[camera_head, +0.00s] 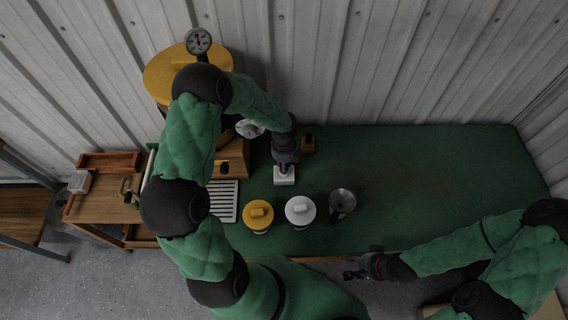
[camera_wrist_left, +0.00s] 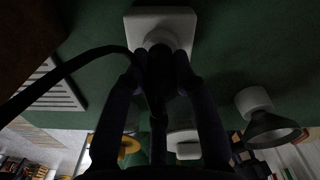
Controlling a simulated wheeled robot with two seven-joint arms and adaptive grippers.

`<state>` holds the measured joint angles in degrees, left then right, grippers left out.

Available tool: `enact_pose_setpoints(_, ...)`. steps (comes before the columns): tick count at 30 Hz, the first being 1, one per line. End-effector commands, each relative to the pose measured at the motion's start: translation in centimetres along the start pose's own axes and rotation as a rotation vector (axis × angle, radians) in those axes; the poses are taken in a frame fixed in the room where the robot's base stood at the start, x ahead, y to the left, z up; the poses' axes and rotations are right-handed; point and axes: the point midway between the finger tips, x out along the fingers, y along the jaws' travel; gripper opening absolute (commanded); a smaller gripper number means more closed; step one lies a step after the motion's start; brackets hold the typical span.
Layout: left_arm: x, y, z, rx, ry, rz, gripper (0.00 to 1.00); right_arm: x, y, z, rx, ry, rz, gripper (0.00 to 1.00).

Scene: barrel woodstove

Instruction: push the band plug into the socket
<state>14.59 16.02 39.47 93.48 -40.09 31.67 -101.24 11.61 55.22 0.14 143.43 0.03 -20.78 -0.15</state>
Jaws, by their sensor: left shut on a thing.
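The socket (camera_head: 284,177) is a small white block on the green table, below my left gripper (camera_head: 285,160). In the left wrist view the white socket (camera_wrist_left: 178,20) lies just beyond the fingertips. My left gripper (camera_wrist_left: 160,72) is shut on the dark band plug (camera_wrist_left: 158,57), which overlaps the socket's near face. A black cable (camera_wrist_left: 65,72) curves away to the left. Darkness and the fingers hide whether the plug is seated or only touching. My right gripper (camera_head: 362,267) is off the table's front edge, away from the socket; its finger opening is unclear.
A yellow-lidded jar (camera_head: 258,214), a white-lidded jar (camera_head: 300,210) and a metal cup (camera_head: 342,202) stand in front of the socket. A white slatted rack (camera_head: 223,200) lies to the left. A small wooden block (camera_head: 308,144) sits behind right. The table's right side is clear.

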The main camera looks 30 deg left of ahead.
Motion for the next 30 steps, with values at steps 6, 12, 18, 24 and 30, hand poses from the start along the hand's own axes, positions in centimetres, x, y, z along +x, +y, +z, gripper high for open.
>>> enact_pose_setpoints(6,0.44,0.00,0.00,0.000,0.000,0.000,0.00,0.29,0.11,-0.01,0.000,0.000,0.000,0.40)
enact_pose_setpoints(12,0.78,0.00,0.00,0.000,0.000,0.000,0.00,0.52,0.19,-0.02,0.000,0.000,0.000,0.40)
enact_pose_setpoints(18,0.93,0.00,0.01,0.000,0.000,0.000,0.00,0.61,0.22,-0.03,0.000,0.000,0.000,0.40)
enact_pose_setpoints(24,0.90,-0.01,0.01,0.000,0.000,0.000,0.44,0.60,0.21,-0.02,0.000,0.000,0.000,0.40)
enact_pose_setpoints(30,0.90,-0.01,0.01,0.000,0.000,0.000,0.55,0.60,0.21,-0.02,0.000,0.000,0.000,0.40)
